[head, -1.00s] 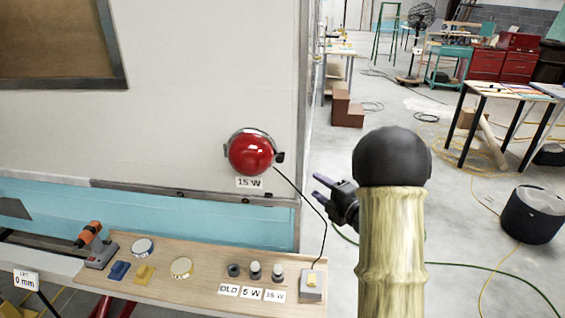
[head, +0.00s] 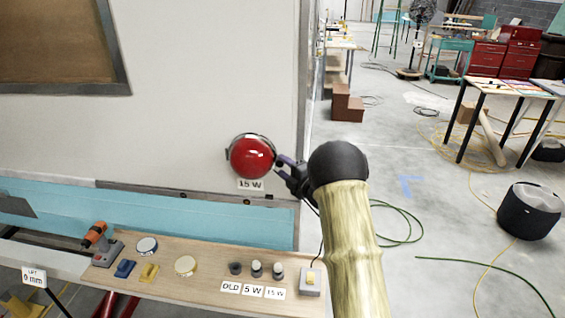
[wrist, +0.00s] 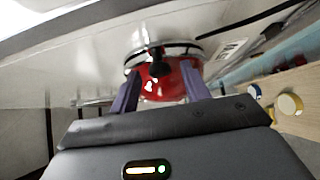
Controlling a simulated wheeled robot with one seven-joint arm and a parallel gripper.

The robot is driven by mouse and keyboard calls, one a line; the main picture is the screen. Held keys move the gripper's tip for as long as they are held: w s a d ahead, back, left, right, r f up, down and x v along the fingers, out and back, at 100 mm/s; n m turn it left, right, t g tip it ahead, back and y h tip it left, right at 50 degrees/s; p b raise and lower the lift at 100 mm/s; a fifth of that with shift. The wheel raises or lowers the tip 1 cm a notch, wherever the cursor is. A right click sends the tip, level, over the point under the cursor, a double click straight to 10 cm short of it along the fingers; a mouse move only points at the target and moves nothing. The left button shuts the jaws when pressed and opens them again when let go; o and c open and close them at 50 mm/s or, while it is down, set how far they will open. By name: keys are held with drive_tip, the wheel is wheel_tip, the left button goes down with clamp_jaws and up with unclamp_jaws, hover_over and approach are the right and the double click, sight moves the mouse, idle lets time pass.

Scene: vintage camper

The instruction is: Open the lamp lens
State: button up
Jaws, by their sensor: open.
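The round red lamp lens (head: 252,158) sits in a metal ring on the white camper wall, above a "15 W" label. It looks closed against the wall. My gripper (head: 282,168) is at the lamp's right edge, its purple fingers pointing left at it. In the wrist view, the fingers (wrist: 161,92) are open and spread apart in front of the red lens (wrist: 150,90). A dark knob-like tab (wrist: 158,69) on the lamp's rim shows between them. I cannot tell whether either finger touches the lamp.
Below the lamp, a wooden bench (head: 195,262) holds an orange drill (head: 95,235), round tins, small bulbs with labels and a switch box (head: 310,282). The floor to the right is open, with cables and a black bin (head: 532,212).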

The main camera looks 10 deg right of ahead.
drive_tip(key=shift+w+a, duration=0.35)
drive_tip(key=shift+w, duration=0.3)
clamp_jaws()
drive_tip(key=shift+s+f+b, duration=0.1)
drive_tip(key=shift+s+b, duration=0.05)
drive_tip(key=shift+b, duration=0.15)
